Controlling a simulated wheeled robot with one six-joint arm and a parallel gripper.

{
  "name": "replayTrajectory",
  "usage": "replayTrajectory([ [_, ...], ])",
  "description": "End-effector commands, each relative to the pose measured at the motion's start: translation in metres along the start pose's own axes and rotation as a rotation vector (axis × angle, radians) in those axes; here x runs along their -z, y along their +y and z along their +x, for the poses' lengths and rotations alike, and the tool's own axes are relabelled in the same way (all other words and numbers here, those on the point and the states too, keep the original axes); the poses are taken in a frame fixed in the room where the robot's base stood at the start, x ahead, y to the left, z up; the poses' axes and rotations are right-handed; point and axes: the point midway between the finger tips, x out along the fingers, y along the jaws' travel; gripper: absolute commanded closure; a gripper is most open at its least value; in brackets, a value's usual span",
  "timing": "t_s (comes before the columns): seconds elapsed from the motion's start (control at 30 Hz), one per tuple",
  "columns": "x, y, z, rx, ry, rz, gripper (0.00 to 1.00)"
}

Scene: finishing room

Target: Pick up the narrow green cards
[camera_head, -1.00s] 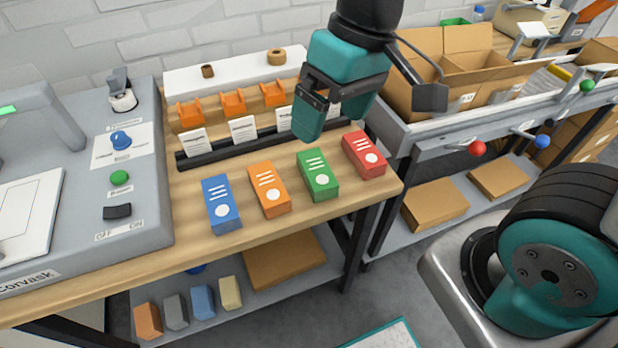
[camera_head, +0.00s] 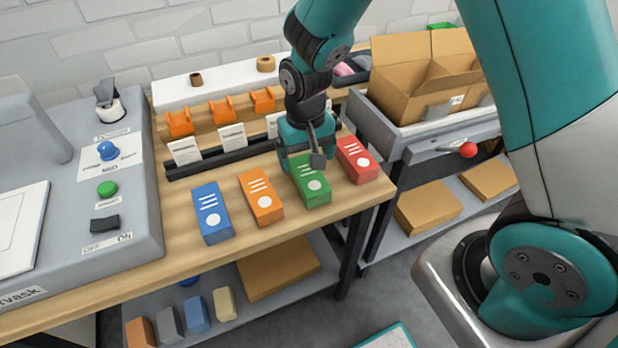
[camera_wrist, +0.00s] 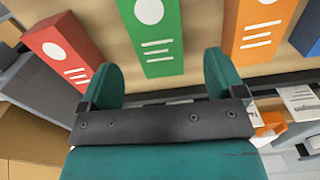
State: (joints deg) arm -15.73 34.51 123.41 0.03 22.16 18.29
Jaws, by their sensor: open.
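The narrow green cards are a green box (camera_head: 312,186) with white lines and a white dot, lying on the wooden bench between the orange and red boxes. In the wrist view the green box (camera_wrist: 158,62) lies ahead of my gripper (camera_wrist: 163,75), roughly in line with the gap between its two teal fingers. My gripper (camera_head: 303,160) is open and empty, at the far end of the green box in the head view. The fingers hide that far end there. I cannot tell whether they touch it.
The red box (camera_head: 357,160) stands close on the right, the orange box (camera_head: 261,197) on the left, and the blue box (camera_head: 212,212) beyond it. A black rack (camera_head: 220,151) with white cards runs behind. Bare wood (camera_head: 270,235) lies in front.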

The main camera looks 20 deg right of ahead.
Motion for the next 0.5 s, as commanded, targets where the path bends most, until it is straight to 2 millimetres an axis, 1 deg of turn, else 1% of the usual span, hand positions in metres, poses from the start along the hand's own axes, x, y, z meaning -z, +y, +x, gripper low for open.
replayTrajectory([
  [0.23, -0.003, 0.001, 0.019, 0.000, -0.003, -0.001, 0.12],
  [0.37, -0.009, 0.003, 0.039, -0.001, -0.004, -0.001, 0.12],
  [0.4, -0.009, 0.003, 0.046, 0.000, -0.003, -0.001, 0.12],
  [0.5, -0.008, 0.003, 0.057, 0.000, -0.001, -0.001, 0.12],
])
